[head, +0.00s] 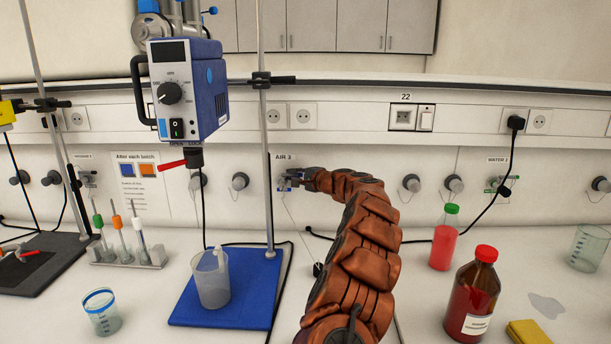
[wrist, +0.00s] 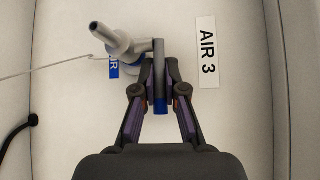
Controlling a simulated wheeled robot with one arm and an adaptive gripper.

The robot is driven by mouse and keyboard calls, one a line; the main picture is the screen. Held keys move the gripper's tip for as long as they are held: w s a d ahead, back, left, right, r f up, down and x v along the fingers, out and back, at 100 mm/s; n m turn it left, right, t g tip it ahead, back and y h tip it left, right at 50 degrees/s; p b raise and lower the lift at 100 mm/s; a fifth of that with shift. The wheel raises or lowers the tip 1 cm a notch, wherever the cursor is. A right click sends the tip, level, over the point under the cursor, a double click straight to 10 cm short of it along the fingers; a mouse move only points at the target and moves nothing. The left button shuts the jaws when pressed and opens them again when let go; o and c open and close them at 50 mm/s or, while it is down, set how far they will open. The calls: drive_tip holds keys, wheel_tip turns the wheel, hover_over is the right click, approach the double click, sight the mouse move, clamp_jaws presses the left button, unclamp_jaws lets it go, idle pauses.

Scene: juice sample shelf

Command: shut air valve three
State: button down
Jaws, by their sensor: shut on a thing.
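The air valve three (wrist: 122,44) is a grey metal fitting with a nozzle, on the wall panel beside the label AIR 3 (wrist: 207,52). Its lever (wrist: 159,70) is grey with a blue end and points straight down in the wrist view. My gripper (wrist: 160,86) is shut on the lever, one finger on each side. In the head view the AIR 3 label (head: 284,157) is above the valve, and my gripper (head: 296,179) reaches it at the wall. The valve itself is mostly hidden there by my gripper.
A thin string (wrist: 50,70) runs from the valve. A stand rod (head: 265,150) rises just left of the valve, over a blue base (head: 190,310) with a beaker (head: 211,278). A red bottle (head: 472,295) and a green-capped bottle (head: 444,240) stand to the right of my arm.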

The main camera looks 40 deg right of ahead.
drive_tip(key=shift+r, duration=0.15)
drive_tip(key=c, duration=1.5)
unclamp_jaws()
drive_tip(key=shift+s, duration=0.1)
drive_tip(key=s+r, duration=0.1)
drive_tip(key=s, duration=1)
drive_tip(key=shift+s+d+r, duration=0.2)
drive_tip(key=shift+s+d, duration=0.1)
drive_tip(key=shift+d, duration=0.15)
